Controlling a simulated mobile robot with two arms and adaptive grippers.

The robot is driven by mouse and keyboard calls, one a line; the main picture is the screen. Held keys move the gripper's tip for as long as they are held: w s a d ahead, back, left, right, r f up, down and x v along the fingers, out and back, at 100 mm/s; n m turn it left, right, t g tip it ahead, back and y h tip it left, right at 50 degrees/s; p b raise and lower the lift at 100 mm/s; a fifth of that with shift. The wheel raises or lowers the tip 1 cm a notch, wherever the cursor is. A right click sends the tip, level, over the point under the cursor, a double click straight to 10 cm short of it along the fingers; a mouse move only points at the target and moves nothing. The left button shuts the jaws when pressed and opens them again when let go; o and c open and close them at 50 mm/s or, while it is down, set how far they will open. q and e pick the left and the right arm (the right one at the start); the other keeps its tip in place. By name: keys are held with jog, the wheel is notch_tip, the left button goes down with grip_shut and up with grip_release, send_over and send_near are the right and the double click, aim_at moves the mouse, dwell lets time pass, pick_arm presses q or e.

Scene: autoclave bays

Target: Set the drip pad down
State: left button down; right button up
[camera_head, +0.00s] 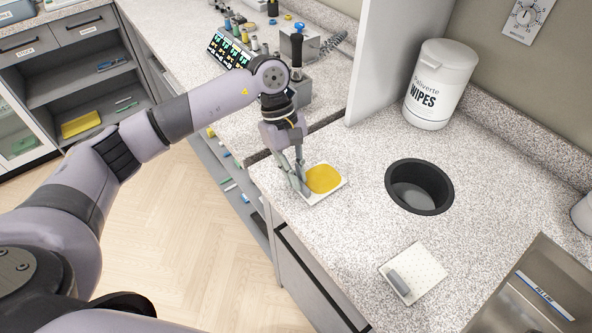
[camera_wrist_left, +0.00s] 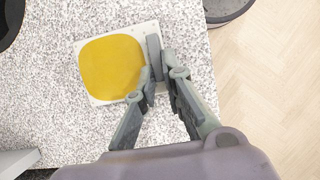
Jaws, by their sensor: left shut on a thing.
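The drip pad is a white square plate (camera_head: 337,188) with a rounded yellow patch (camera_head: 323,179) covering most of its top. My left gripper (camera_head: 300,184) is shut on the grey grip (camera_wrist_left: 154,55) at one side of this plate. The plate is flat, at or just above the speckled counter near its front edge; I cannot tell if it touches. In the left wrist view the yellow patch (camera_wrist_left: 111,67) and the gripper fingers (camera_wrist_left: 162,72) show clearly. A second white plate (camera_head: 425,265), bare and dotted with a grey grip, lies on the counter nearer me. My right gripper is not in view.
A round black-rimmed opening (camera_head: 420,187) is in the counter right of the drip pad. A white wipes tub (camera_head: 440,84) stands behind it. An upright partition (camera_head: 385,60) ends near the back left. A steel unit (camera_head: 530,295) stands at lower right. The counter between is clear.

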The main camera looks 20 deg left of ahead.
pick_arm(q)
jog(key=shift+f, duration=0.15)
jog(key=c, duration=1.7)
grip_release()
jog(key=shift+r, duration=0.35)
jog(key=b+v, duration=0.2)
jog(key=v, duration=0.9)
jog(key=shift+r, duration=0.35)
jog(key=shift+a, duration=0.1)
